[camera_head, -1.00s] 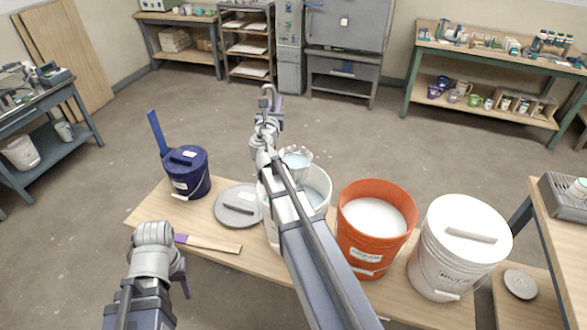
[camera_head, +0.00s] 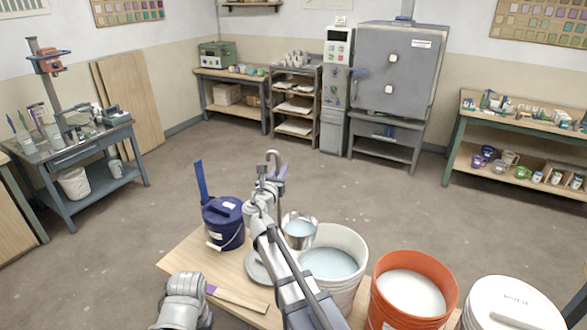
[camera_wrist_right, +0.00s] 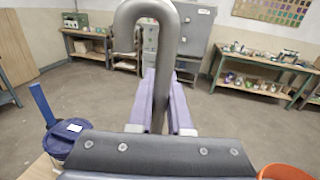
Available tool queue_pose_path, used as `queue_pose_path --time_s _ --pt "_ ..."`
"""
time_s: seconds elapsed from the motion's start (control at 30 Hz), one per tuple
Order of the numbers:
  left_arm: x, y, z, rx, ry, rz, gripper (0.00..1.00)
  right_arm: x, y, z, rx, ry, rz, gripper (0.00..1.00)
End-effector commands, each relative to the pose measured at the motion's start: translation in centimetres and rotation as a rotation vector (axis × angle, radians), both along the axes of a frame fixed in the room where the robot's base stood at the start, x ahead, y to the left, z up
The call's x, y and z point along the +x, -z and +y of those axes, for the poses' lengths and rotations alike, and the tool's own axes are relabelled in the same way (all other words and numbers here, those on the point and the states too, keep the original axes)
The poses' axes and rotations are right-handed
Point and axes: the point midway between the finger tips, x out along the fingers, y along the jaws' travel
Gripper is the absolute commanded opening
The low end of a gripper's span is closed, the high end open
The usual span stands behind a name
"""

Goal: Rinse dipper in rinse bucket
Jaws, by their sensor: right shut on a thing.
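The metal dipper has a long grey handle with a hooked top (camera_head: 273,160) and a round cup (camera_head: 299,229). My right gripper (camera_head: 268,184) is shut on the handle below the hook; the right wrist view (camera_wrist_right: 160,112) shows its purple fingers on either side of it. The cup appears at the far left rim of an open white bucket (camera_head: 352,294) of pale blue liquid; I cannot tell whether they touch. My right forearm hides part of the dipper and bucket. My left wrist (camera_head: 185,297) is low at the left; its fingers do not show.
An orange bucket (camera_head: 390,306) of whitish liquid and a lidded white bucket (camera_head: 515,305) stand to the right. A lidded dark blue bucket (camera_head: 224,225) stands left. A grey round lid (camera_head: 257,268) and a purple-ended wooden stick (camera_head: 238,299) lie on the bench (camera_head: 190,262).

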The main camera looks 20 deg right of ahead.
Motion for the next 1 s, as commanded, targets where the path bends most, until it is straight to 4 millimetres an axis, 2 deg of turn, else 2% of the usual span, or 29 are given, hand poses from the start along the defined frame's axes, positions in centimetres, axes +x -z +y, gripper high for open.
queue_pose_path --time_s 0.27,0.77,0.83,1.0 --pt "0.0 0.5 0.0 0.000 0.000 0.000 0.50 0.0 0.5 0.1 -0.004 0.001 0.002 0.00" --pt "0.0 4.5 0.0 0.000 0.000 0.000 0.50 0.0 4.5 0.1 -0.004 0.001 0.001 0.00" --pt "0.0 3.1 0.0 0.000 0.000 0.000 0.50 -0.1 3.3 -0.5 0.020 0.002 -0.002 0.00" --pt "0.0 1.9 0.0 0.000 0.000 0.000 0.50 -0.3 2.7 -1.7 0.082 0.003 -0.012 0.00"
